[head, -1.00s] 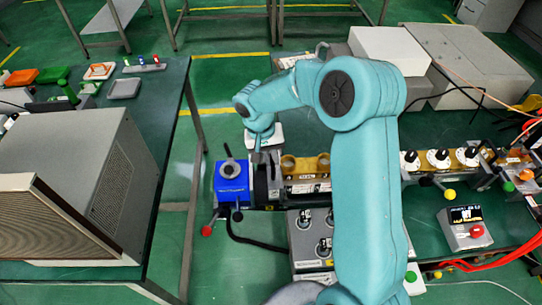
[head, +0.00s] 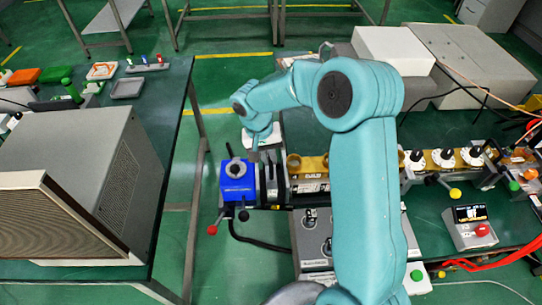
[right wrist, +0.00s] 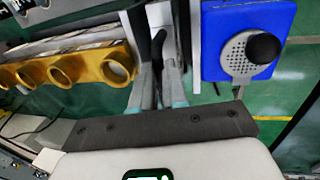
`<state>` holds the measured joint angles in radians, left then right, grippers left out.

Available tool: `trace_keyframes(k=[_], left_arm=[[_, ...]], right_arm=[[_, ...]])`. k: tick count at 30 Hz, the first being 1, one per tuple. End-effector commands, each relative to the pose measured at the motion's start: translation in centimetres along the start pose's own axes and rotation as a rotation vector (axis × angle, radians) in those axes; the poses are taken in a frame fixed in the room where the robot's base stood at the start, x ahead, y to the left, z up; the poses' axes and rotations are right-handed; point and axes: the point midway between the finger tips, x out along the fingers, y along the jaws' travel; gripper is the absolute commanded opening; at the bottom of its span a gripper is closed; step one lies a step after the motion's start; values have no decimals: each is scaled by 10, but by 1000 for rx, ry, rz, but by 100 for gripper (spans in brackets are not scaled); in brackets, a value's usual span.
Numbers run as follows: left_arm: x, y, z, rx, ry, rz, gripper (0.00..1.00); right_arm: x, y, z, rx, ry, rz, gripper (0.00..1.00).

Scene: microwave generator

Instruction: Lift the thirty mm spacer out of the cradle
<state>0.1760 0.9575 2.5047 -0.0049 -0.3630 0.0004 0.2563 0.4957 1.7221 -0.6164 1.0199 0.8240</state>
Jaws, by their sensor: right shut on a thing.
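My right gripper (head: 263,152) reaches down over the bench line between the blue block (head: 237,181) and the brass-coloured parts. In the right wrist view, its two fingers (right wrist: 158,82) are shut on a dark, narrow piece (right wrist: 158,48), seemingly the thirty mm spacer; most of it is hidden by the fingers. The cradle under it is not clearly visible. Dark upright plates (head: 272,184) stand beside the blue block in the head view. The blue block also shows in the right wrist view (right wrist: 212,55). My left gripper is out of view.
Brass flanged parts (right wrist: 62,70) stand close on the left in the right wrist view. A large grey cabinet (head: 70,165) stands on the left table. Floor shows between the tables.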

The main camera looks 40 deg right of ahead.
Motion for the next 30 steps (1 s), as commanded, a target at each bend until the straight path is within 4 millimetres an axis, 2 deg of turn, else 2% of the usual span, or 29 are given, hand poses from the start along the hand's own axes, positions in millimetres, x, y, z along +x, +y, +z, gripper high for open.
trace_keyframes(k=[10,11,12,13,23,26,30], left_arm=[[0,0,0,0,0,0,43],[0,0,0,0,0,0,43],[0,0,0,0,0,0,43],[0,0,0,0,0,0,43],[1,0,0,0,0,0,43],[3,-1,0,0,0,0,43],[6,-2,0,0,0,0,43]], right_arm=[[0,2,-1,1,1,-1,0],[0,3,-1,1,2,-1,23],[0,3,-1,1,2,-1,36],[0,3,-1,0,1,-1,43],[-2,3,-1,1,2,-1,43],[-12,3,-1,0,4,-1,43],[-40,1,-2,1,7,-4,43]])
